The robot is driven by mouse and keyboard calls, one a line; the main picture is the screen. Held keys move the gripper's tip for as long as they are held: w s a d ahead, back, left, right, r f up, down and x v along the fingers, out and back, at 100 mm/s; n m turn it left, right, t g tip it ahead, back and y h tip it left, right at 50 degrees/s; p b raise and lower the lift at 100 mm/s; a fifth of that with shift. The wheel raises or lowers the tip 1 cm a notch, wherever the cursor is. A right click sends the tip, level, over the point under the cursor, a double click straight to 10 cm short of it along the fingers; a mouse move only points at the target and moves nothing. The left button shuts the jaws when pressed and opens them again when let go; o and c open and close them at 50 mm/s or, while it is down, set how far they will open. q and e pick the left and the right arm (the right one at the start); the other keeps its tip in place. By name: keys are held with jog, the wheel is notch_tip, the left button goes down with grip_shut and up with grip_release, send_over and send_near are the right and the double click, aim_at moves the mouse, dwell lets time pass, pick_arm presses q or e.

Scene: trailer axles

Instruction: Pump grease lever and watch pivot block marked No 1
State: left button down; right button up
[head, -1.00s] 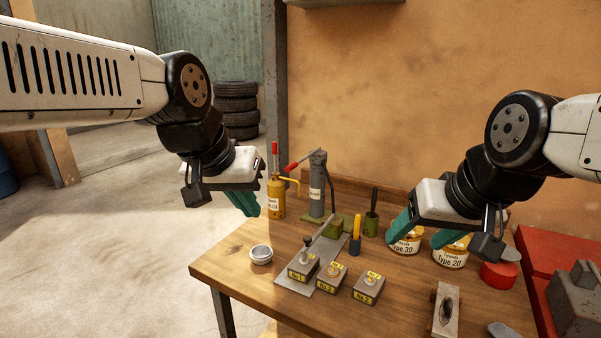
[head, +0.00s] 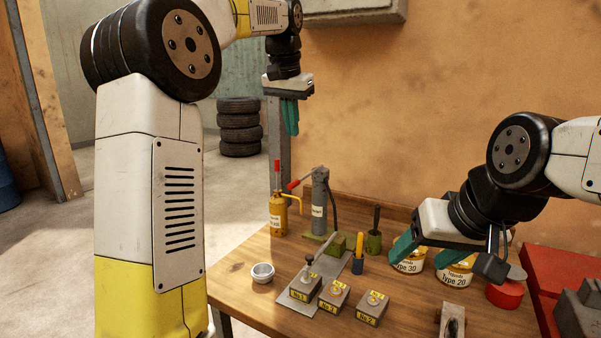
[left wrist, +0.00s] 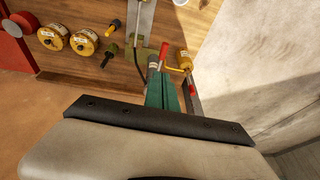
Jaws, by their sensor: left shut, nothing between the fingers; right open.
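The grey grease pump (head: 319,202) stands upright at the back of the bench, with its red-gripped lever (head: 293,184) angled out to the left. A block labelled No 1 (head: 304,287), with a ball-topped post, sits at the front on a grey plate. Blocks seemingly marked No 3 (head: 333,294) and No 2 (head: 371,308) sit to its right. My left gripper (head: 291,130) is shut and empty, pointing down well above the pump and lever. In the left wrist view its green fingers (left wrist: 162,88) partly cover the pump. My right gripper (head: 445,257) is open by the yellow tins.
A yellow can (head: 278,213) with a red-tipped handle stands left of the pump. Tins Type 30 (head: 408,265) and Type 20 (head: 454,277), a small bowl (head: 262,272) and a red tin (head: 505,293) are on the bench. Tyres (head: 240,130) are stacked behind.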

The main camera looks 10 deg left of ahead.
aim_at(293, 183)
pick_arm(q)
jog(key=shift+w, duration=0.15)
jog(key=x, duration=0.8)
jog(key=a+x, duration=0.1)
jog(key=x, duration=0.4)
jog(key=shift+s+f, duration=0.25)
jog(key=shift+s, duration=0.1)
jog(key=shift+f, duration=0.3)
